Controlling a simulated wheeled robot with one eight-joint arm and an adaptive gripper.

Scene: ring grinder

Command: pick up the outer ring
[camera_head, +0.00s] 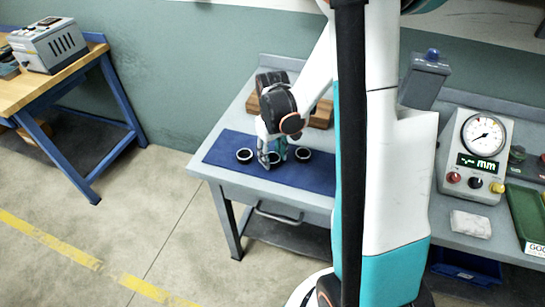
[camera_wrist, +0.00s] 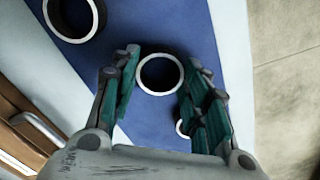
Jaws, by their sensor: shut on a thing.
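A dark ring with a pale rim, which I take as the outer ring (camera_wrist: 160,92), sits between the two fingertips of my gripper (camera_wrist: 162,66) in the wrist view. The fingers are shut on its opposite sides. In the head view my gripper (camera_head: 274,156) points down over the middle of the blue mat (camera_head: 223,152), and its fingers partly cover this ring. I cannot tell whether the ring touches the mat.
Another ring (camera_head: 245,155) lies left of my gripper and one more (camera_head: 303,154) right of it. A wooden block (camera_head: 321,115) stands behind. A dial gauge box (camera_head: 477,153) is at the right. The mat's front strip is clear.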

